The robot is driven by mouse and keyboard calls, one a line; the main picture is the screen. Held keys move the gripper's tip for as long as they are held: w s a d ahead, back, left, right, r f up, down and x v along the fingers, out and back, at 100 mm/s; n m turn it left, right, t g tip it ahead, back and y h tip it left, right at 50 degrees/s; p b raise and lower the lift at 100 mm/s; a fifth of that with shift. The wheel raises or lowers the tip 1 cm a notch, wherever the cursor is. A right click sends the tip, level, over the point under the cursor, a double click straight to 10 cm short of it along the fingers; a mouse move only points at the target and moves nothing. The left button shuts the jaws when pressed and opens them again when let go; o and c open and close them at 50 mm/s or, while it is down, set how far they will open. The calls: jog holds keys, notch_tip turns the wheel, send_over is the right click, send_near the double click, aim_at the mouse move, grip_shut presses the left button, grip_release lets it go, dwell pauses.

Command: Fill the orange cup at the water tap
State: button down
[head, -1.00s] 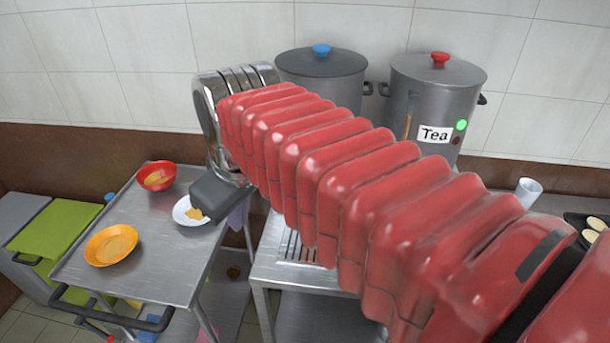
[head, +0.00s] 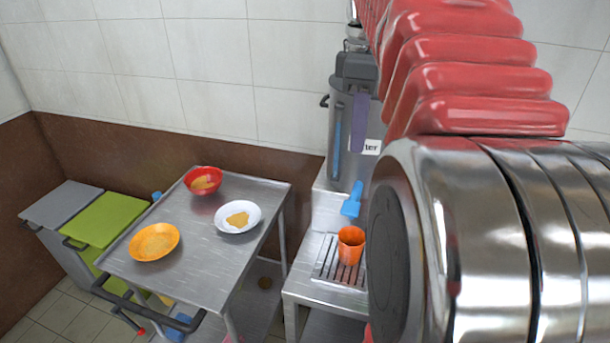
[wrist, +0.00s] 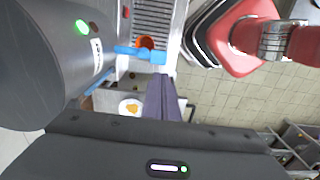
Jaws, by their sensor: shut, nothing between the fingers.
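The orange cup (head: 351,245) stands upright on the slotted drip grate, below the blue tap (head: 353,200) of the grey urn. I cannot tell whether it holds water. In the wrist view the cup (wrist: 145,43) is partly covered by the blue tap (wrist: 150,54). The urn's label (head: 371,147) is partly hidden and shows only "ter". My gripper (head: 358,148), with purple fingers, is shut and empty. It points down in front of the urn in the picture, above the tap. Its fingers (wrist: 162,80) also show in the wrist view, apart from the cup.
A steel cart (head: 190,262) at left bears a red bowl (head: 203,181), a white plate (head: 250,223) and an orange plate (head: 142,253). Bins with grey and green lids (head: 105,218) stand farther left. My arm hides the right side. A green light (wrist: 82,27) is lit on the urn.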

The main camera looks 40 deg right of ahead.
aim_at(349, 209)
jog(key=shift+f, duration=0.15)
notch_tip(349, 209, down, 14)
jog(key=shift+r, duration=0.1)
dwell(0.7)
jog(key=shift+a, duration=0.25)
jog(key=shift+d, duration=0.15)
